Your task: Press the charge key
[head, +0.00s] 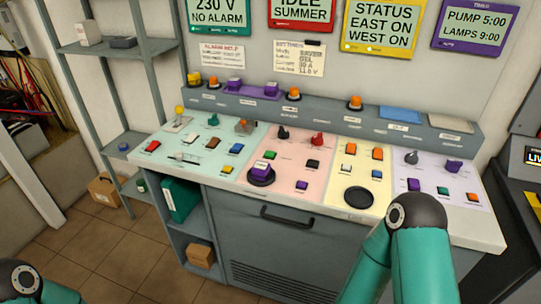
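Many coloured keys sit on the sloped console top (478,232). The labels are too small to read, so I cannot tell which is the charge key. The pale green panel has a red key (152,146), a brown key (213,141), a blue key (237,148) and a yellow key (227,170). The pink panel has a green key (270,155), a black key (312,163) and a purple key (302,185). The yellow and lavender panels hold more keys. My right arm's elbow shows in front of the console, my left at the bottom left corner. Neither gripper is visible.
Levers and knobs stand on the panels, including a red knob (317,139). A raised ledge (325,112) runs behind.

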